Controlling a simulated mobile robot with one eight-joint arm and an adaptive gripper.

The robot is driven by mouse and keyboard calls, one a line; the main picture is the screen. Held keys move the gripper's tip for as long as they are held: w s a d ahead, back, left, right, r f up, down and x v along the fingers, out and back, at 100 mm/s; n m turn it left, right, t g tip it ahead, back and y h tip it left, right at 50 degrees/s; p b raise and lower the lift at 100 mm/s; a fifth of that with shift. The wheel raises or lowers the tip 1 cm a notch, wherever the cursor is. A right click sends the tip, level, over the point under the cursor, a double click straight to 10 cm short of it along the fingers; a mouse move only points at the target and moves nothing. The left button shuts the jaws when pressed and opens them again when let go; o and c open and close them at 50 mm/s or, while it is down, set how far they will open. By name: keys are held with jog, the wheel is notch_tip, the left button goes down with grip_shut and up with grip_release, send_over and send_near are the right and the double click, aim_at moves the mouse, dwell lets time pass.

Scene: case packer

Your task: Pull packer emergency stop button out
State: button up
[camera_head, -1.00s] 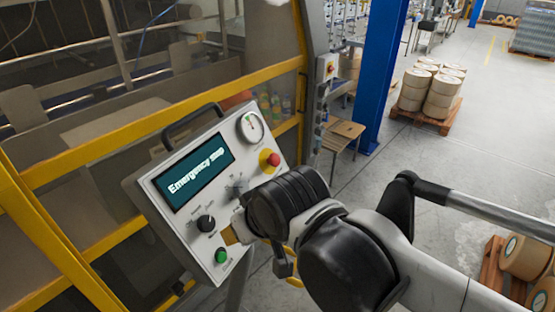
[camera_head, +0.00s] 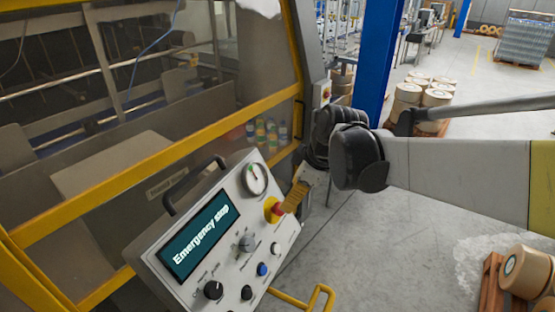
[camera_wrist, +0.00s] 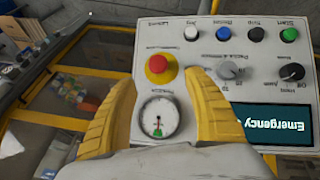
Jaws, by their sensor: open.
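The packer's emergency stop button (camera_wrist: 157,64) is a red knob on a yellow base on the white control panel (camera_wrist: 190,45). In the wrist view it lies beyond and between my gripper's (camera_wrist: 163,78) two yellow fingers, nearer the left fingertip. The fingers are spread and hold nothing. The panel's screen (camera_head: 201,232) reads "Emergency stop".
A round gauge (camera_head: 255,179) sits above the button. Knobs and coloured buttons, including a blue one (camera_head: 262,269), are below it. A black handle (camera_head: 190,180) rises behind the panel. A yellow-framed guard (camera_head: 150,168) stands behind. Open floor (camera_head: 400,230) lies to the right.

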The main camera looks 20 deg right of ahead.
aim_at(279, 209)
jog(key=x, duration=1.1)
jog(key=shift+w+d, duration=0.15)
jog(key=shift+w, duration=0.05)
jog(key=shift+r, duration=0.1)
grip_shut()
